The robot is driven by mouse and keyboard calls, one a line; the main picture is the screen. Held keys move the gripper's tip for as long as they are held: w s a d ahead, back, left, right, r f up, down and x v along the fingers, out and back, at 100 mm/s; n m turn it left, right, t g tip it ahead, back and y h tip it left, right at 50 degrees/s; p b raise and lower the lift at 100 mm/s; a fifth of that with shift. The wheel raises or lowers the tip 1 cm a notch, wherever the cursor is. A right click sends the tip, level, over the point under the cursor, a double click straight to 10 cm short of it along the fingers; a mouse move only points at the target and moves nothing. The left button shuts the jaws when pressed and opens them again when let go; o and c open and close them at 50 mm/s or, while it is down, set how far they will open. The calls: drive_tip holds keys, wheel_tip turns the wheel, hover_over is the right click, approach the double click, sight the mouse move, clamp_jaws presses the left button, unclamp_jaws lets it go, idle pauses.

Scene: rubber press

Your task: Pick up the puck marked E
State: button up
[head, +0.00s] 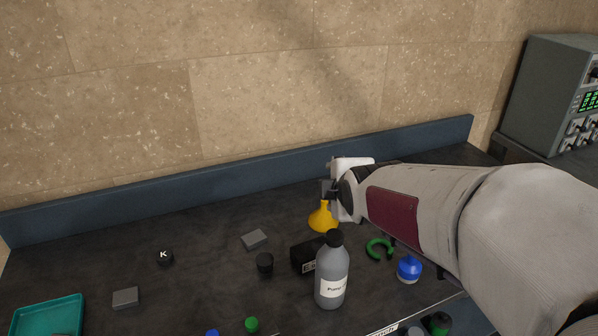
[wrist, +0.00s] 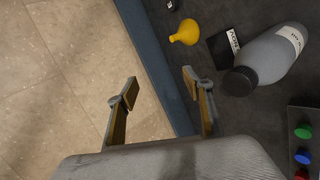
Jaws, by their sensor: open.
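I cannot make out a puck marked E in either view. A black puck marked K (head: 164,257) lies on the dark bench at the left in the head view. A plain black round piece (head: 265,263) stands near the middle, with no letter legible. A dark piece with a white mark (wrist: 171,5) is cut off by the wrist view's top edge; its letter is unreadable. My gripper (wrist: 160,87) is open and empty, above the bench's back edge near the wall. In the head view it is near the yellow funnel (head: 322,218), partly hidden by my wrist.
A grey bottle (head: 332,275) stands before a black labelled box (head: 305,256). A green ring (head: 379,249) and blue-topped piece (head: 409,268) lie to the right. Grey blocks (head: 125,298) and a teal tray (head: 45,316) are left. A raised ledge (head: 200,179) runs along the wall.

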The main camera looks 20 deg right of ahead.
drive_tip(key=w+d+f+n+t+h, duration=0.1)
drive_tip(key=w+d+f+n, duration=0.7)
drive_tip(key=w+d+n, duration=0.15)
drive_tip(key=d+f+n, duration=0.2)
drive_tip(key=f+n, duration=0.1)
drive_tip(key=f, duration=0.1)
drive_tip(key=w+d+f+n+t, duration=0.1)
drive_tip(key=d+f+n, duration=0.1)
drive_tip(key=f, duration=0.2)
drive_tip(key=d+f+n, duration=0.3)
drive_tip(key=f, duration=0.1)
drive_tip(key=shift+w+n+y, duration=0.15)
drive_tip(key=shift+n+y, duration=0.2)
drive_tip(key=shift+y, duration=0.05)
drive_tip(key=shift+d+f+n+t, duration=0.2)
drive_tip(key=shift+f+n+t, duration=0.1)
drive_tip(key=shift+f+n, duration=0.25)
drive_tip(key=shift+x, duration=1.3)
drive_tip(key=shift+w+a+f, duration=0.1)
